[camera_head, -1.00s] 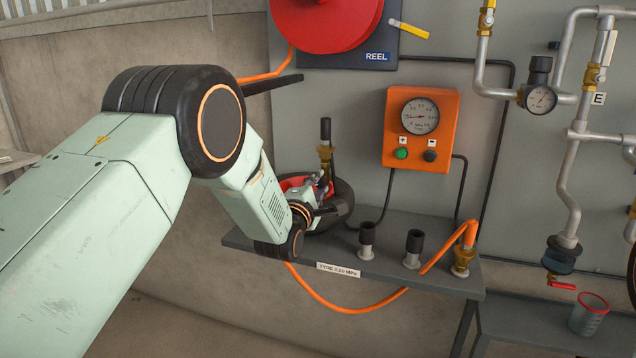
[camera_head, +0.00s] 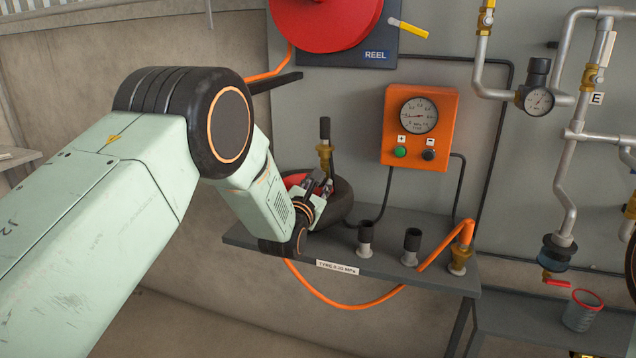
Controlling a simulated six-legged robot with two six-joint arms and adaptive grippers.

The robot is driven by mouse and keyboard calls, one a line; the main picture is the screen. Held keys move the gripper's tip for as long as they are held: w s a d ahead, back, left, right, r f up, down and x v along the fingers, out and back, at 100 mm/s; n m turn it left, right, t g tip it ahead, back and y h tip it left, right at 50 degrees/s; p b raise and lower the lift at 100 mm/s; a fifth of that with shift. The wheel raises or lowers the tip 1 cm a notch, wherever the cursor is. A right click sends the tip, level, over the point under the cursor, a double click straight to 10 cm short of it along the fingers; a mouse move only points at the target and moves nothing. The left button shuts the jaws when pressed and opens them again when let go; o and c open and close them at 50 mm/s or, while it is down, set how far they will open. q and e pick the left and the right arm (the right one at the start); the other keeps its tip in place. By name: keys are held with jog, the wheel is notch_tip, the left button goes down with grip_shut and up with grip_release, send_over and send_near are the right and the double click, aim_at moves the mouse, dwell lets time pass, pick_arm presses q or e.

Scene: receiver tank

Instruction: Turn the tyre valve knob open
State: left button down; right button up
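A small dark tyre (camera_head: 338,205) with a red hub (camera_head: 294,180) rests on the grey shelf. A brass valve fitting (camera_head: 325,156) with an upright black top (camera_head: 325,128) rises behind the tyre, in front of the panel. My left gripper (camera_head: 320,184) is in front of the tyre, just below the brass fitting. Its fingers point up toward the fitting, but whether they touch it is unclear. The gripper's small size and the dark tyre behind hide how far its fingers are apart. My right gripper is not in view.
An orange box (camera_head: 420,128) with a gauge and buttons hangs right of the valve. Two black-topped fittings (camera_head: 365,238) and an orange hose (camera_head: 440,250) occupy the shelf's right part. A red reel (camera_head: 325,20) is above. Pipes (camera_head: 565,190) run at far right.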

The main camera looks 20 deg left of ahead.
pick_arm(q)
jog(key=shift+f+n, duration=0.2)
jog(key=shift+n, duration=0.9)
jog(key=c, duration=1.5)
grip_release()
jog(key=shift+s, duration=0.1)
jog(key=o, duration=0.4)
jog(key=shift+r, duration=0.15)
jog(key=shift+o, duration=0.2)
jog(key=s, duration=1.2)
